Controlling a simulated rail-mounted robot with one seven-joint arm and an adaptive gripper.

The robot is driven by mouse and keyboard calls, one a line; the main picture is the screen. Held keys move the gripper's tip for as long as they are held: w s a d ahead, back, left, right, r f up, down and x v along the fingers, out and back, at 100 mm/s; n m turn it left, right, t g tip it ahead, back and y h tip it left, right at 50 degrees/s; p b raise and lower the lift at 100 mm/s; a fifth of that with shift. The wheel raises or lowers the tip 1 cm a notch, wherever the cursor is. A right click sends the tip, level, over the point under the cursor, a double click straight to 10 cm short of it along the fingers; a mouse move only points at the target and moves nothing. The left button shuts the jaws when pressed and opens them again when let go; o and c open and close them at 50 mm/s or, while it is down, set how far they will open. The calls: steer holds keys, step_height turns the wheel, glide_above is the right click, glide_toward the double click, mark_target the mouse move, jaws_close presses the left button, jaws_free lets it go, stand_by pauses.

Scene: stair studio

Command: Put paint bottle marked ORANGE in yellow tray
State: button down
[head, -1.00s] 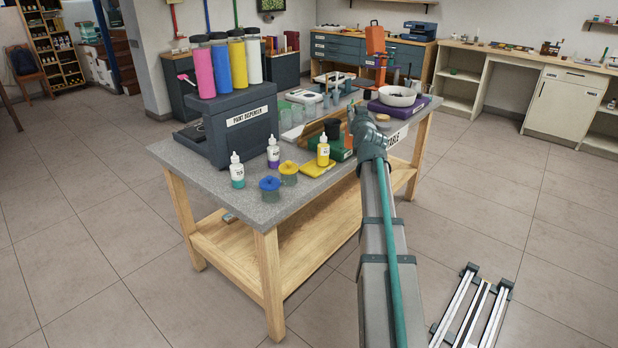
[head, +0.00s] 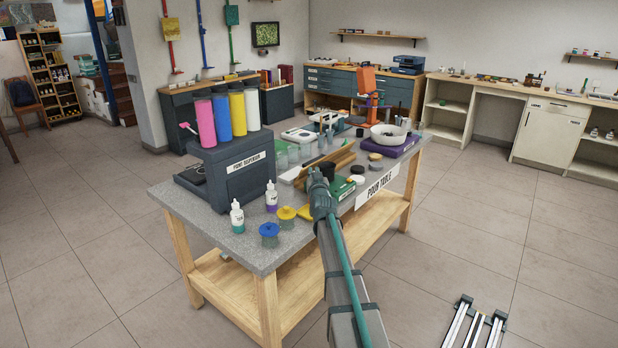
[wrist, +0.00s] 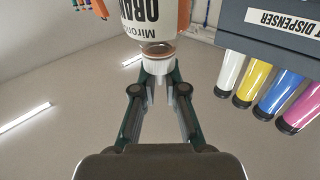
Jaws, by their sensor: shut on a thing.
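In the wrist view my gripper (wrist: 160,76) is shut on the white cap of the paint bottle (wrist: 150,22). The bottle has a white label, partly cut off, whose readable letters begin "ORAN", and an orange side. The wrist picture is upside down, so the bottle hangs below its gripped cap. In the head view my arm's end is over the front of the pour table and hides the gripper and held bottle. The yellow tray (head: 306,213) lies on the table just left of my arm, which covers part of it.
White-capped teal (head: 237,219) and purple (head: 271,198) bottles, a blue-lidded jar (head: 269,232) and a yellow-lidded jar (head: 287,215) stand left of the tray. The paint dispenser (head: 238,175) stands behind them. A green box (head: 341,188) is right of my arm.

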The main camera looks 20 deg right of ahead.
steer(key=shift+w+a+f+p, duration=0.3)
steer(key=shift+w+f+p, duration=0.1)
steer(key=shift+f, duration=0.15)
steer(key=shift+w+a+f+p, duration=0.25)
steer(key=shift+w+f+p, duration=0.15)
steer(key=shift+f, duration=0.15)
steer(key=shift+a+f, duration=0.1)
steer(key=shift+f, duration=1.65)
steer(key=shift+w, duration=0.1)
steer(key=shift+f, duration=0.2)
steer(key=c, duration=1.2)
jaws_free()
steer(key=shift+r, duration=0.1)
